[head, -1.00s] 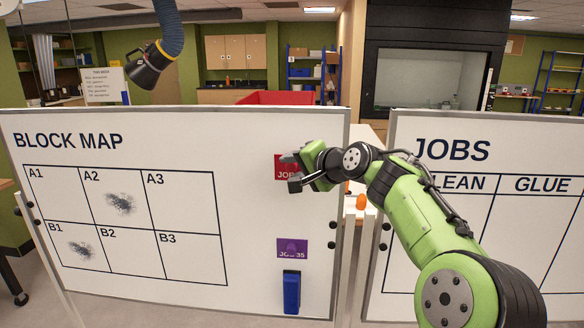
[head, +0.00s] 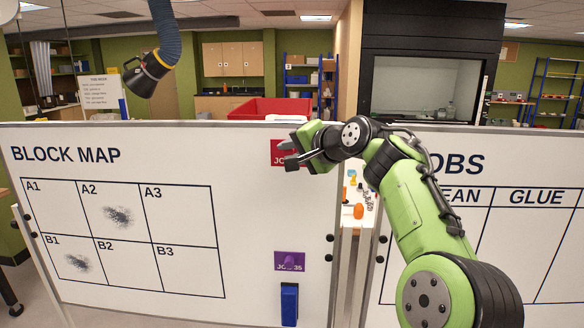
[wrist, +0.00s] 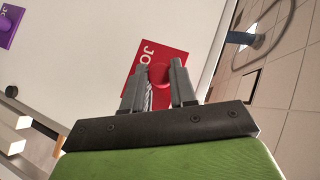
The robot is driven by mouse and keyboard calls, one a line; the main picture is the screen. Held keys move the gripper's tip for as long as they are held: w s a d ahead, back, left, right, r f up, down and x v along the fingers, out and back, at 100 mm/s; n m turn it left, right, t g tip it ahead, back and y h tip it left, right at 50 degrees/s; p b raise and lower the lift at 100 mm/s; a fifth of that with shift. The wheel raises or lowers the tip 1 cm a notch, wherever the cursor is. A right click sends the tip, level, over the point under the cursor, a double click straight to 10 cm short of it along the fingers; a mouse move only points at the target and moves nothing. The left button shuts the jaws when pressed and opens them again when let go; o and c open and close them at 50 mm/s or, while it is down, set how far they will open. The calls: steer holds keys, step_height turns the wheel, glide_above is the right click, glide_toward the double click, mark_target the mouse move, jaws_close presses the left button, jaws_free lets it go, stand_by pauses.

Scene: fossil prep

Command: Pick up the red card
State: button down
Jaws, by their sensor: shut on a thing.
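The red card (head: 277,155) is in front of the upper right part of the Block Map whiteboard (head: 240,220), partly hidden by my gripper (head: 289,153). Its visible lettering begins with "JO". In the wrist view, the red card (wrist: 172,56) has a round red knob (wrist: 160,74), and my gripper (wrist: 159,66) has a finger on each side of it. My gripper is shut on the knob. I cannot tell whether the card still touches the board.
A purple card (head: 290,261) with a knob is lower on the same board, above a blue block (head: 289,304). The Jobs whiteboard (head: 510,260) stands at right, past a narrow gap. A table with small items, including an orange one (head: 358,211), shows through the gap.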

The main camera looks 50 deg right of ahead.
step_height(320, 180, up, 4)
steer(key=r+p, duration=0.1)
steer(key=p, duration=0.1)
steer(key=s+a+f+b, duration=0.1)
steer(key=s+a+b, duration=1.1)
steer(key=a+b, duration=0.2)
steer(key=shift+s+a, duration=0.15)
steer(key=shift+a, duration=0.55)
